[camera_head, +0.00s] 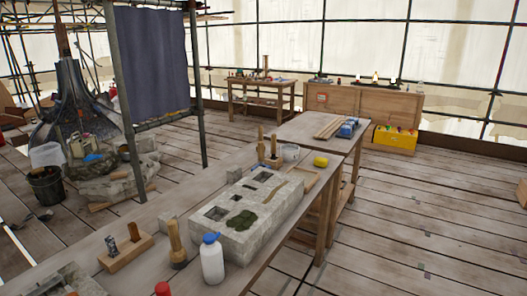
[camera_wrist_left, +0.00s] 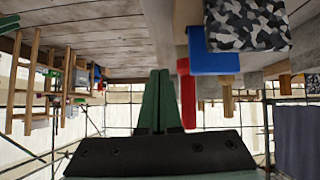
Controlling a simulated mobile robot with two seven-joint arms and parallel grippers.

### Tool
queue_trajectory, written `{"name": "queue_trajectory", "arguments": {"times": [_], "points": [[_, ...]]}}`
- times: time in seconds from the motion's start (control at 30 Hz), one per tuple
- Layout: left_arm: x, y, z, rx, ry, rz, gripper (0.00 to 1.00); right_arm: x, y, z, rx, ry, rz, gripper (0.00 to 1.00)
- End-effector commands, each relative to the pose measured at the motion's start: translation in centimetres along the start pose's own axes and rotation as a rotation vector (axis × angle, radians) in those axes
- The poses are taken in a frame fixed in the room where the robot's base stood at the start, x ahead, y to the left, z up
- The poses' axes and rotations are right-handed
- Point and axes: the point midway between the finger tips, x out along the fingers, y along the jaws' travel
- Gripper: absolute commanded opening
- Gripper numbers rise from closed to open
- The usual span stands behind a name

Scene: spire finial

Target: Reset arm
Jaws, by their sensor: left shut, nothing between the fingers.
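My left gripper (camera_wrist_left: 157,100) shows in the left wrist view, its two green fingers pressed together with nothing between them. That view looks upside down, with the plank floor along the top. A grey camouflage-patterned thing (camera_wrist_left: 248,25), a blue one (camera_wrist_left: 212,63) and a red strip (camera_wrist_left: 187,92) appear to the right of the fingers; I cannot tell how far away they are. Neither gripper shows in the head view, and my right gripper is in no frame.
A yellow box (camera_head: 395,140) stands farther back.

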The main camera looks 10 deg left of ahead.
Motion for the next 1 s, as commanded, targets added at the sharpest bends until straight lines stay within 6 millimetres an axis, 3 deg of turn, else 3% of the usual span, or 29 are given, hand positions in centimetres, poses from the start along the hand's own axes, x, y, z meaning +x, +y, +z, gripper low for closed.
{"name": "queue_trajectory", "arguments": {"times": [0.1, 0.3, 0.63, 1.0], "points": [[1.5, 3.1, 4.2, -0.033, -0.172, -0.011, 0.0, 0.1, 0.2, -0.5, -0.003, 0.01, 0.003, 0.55], [2.0, 6.3, 8.3, -0.076, -0.382, -0.078, 0.0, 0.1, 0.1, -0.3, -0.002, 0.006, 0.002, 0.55], [0.8, 9.5, 11.1, -0.149, -0.581, -0.211, 0.0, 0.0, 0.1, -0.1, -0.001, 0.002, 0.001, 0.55], [6.6, 9.4, 12.3, -0.128, -0.386, -0.189, 0.0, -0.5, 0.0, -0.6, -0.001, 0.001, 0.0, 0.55]]}}
